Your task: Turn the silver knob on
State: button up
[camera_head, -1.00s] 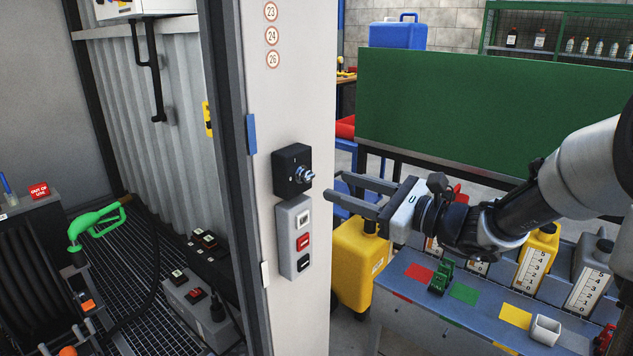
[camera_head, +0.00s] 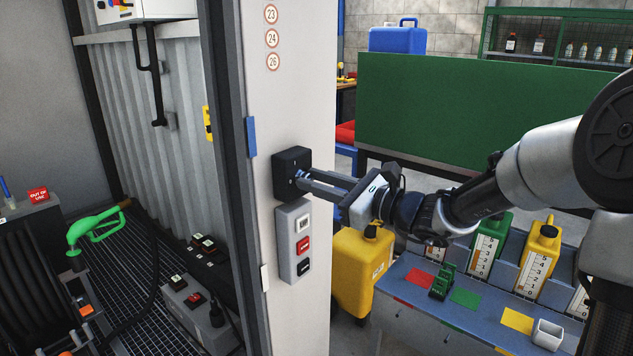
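The silver knob (camera_head: 299,175) sits on a black switch box (camera_head: 287,174) on the white door post. Only a small part of it shows; the fingers of my gripper (camera_head: 305,181) hide the rest. My gripper reaches in from the right, with its fingertips at the knob. A gap shows between the two fingers further back. I cannot tell whether the fingertips touch the knob or are closed on it.
A grey button box (camera_head: 285,244) with a red button is mounted just below the black box. A yellow jerrycan (camera_head: 362,265) stands below my gripper. A blue bench (camera_head: 450,318) with colored squares and containers is at the lower right. A green board (camera_head: 490,105) stands behind.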

grip_shut()
jog(key=shift+r+m+p, duration=0.15)
jog(key=shift+m+p, duration=0.15)
jog(key=shift+p, duration=0.4)
jog(key=shift+r+m+p, duration=0.1)
jog(key=shift+m+p, duration=0.5)
jog(key=shift+p, duration=0.35)
jog(key=m+p, duration=0.4)
jog(key=p, duration=0.2)
jog(key=shift+m+p, duration=0.3)
jog(key=shift+p, duration=0.05)
jog(key=m+p, duration=0.3)
jog(key=p, duration=0.2)
jog(key=shift+m, duration=0.4)
jog(key=shift+f+m+t+p, duration=0.3)
jog(key=shift+m+p, duration=0.6)
jog(key=shift+p, duration=0.25)
jog(key=shift+f, duration=0.1)
jog(key=o, duration=0.8)
grip_release()
